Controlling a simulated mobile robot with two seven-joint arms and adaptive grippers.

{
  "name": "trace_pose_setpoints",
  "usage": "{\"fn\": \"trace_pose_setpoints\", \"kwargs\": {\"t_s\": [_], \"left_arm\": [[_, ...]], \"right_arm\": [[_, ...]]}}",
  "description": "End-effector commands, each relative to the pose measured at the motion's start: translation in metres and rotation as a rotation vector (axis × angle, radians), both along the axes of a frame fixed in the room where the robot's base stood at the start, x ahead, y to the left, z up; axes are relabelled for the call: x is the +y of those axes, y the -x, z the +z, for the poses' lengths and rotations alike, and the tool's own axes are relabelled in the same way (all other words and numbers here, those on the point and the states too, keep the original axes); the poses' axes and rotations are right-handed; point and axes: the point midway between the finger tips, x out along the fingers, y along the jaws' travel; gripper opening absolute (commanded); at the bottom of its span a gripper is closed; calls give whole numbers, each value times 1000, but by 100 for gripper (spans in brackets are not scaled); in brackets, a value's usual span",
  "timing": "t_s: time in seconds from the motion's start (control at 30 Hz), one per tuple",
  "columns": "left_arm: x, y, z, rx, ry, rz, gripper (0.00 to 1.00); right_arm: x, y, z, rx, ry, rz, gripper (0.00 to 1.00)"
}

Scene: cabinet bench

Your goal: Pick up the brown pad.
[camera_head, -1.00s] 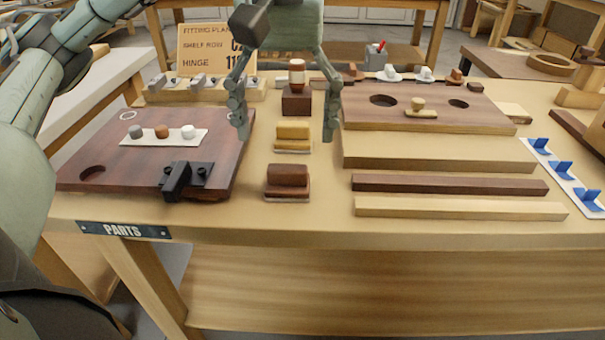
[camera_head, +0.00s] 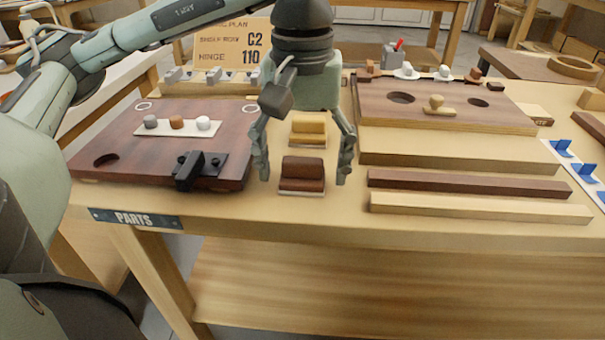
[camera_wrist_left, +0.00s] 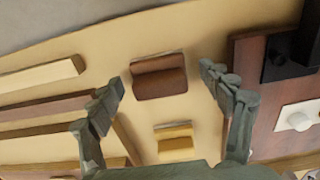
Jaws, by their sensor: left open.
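The brown pad (camera_head: 302,174) lies on a pale base near the front of the bench, right of the dark red board. It also shows in the left wrist view (camera_wrist_left: 159,77), ahead of the fingertips and between their lines. My left gripper (camera_head: 303,178) is open and empty, its fingers spread to either side of the pad in the head view. In the wrist view its fingertips (camera_wrist_left: 161,76) are apart with the pad in the gap; I cannot tell their height over the bench. A yellow pad (camera_head: 308,131) lies behind the brown one. My right gripper is not in view.
The dark red board (camera_head: 120,152) with a black latch (camera_head: 200,168) is close on the left. On the right are a dark strip (camera_head: 470,184), a pale strip (camera_head: 480,206) and a stepped board (camera_head: 450,118). Bare bench lies in front of the pad.

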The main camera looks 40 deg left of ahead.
Motion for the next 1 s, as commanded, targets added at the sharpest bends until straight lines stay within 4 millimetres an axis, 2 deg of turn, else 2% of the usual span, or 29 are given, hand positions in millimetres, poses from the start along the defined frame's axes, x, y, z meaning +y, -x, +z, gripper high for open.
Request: {"fn": "trace_pose_setpoints", "kwargs": {"t_s": [0.13,0.57,0.83,1.0], "left_arm": [[0,0,0,0,0,0,77],[0,0,0,0,0,0,25],[0,0,1,1,-1,0,24],[0,0,13,-2,0,0,24]], "right_arm": [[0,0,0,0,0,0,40],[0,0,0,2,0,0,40],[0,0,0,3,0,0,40],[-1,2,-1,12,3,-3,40]]}}
